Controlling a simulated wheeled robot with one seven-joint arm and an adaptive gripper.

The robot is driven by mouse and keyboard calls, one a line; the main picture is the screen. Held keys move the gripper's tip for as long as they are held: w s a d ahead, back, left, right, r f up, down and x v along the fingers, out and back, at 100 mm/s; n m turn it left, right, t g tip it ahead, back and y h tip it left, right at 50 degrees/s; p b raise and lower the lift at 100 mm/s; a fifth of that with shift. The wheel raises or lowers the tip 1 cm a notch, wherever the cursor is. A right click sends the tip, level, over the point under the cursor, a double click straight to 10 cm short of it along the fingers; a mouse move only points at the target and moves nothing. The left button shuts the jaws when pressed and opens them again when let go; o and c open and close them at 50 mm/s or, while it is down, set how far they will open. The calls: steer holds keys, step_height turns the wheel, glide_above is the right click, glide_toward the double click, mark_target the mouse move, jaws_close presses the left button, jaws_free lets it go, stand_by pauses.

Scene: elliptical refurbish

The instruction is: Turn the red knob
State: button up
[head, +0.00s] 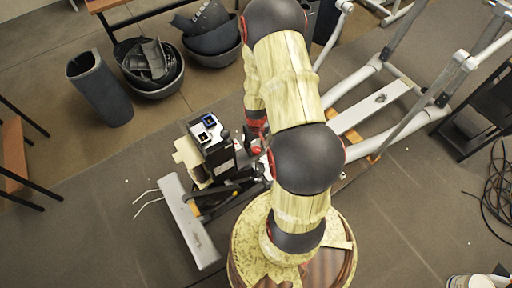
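My arm rises from the bottom and bends back down, hiding much of the middle of the head view. A small red part (257,123) shows at the left edge of the arm. I cannot tell whether it is the red knob or a ring on my wrist. My gripper (244,141) seems to be down there beside a black-and-tan unit (212,158) with a blue and a white piece on top. Its fingers cannot be made out, nor whether they touch anything.
A grey-white bar (188,224) lies left of my base. The elliptical machine's pale frame (375,105) extends to the upper right. Black bowls (150,68) and a dark cylinder (99,89) stand upper left. Cables (492,200) lie at right. Floor at lower left is clear.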

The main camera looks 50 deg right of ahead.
steer(key=c, duration=0.8)
steer(key=shift+c, duration=0.2)
steer(key=shift+m, duration=0.3)
steer(key=m+p, duration=0.1)
steer(key=m, duration=0.1)
steer(key=shift+m, duration=0.4)
steer(key=shift+m+p, duration=0.5)
steer(key=shift+m, duration=1.4)
steer(key=o, duration=1.1)
steer(key=shift+o, duration=0.3)
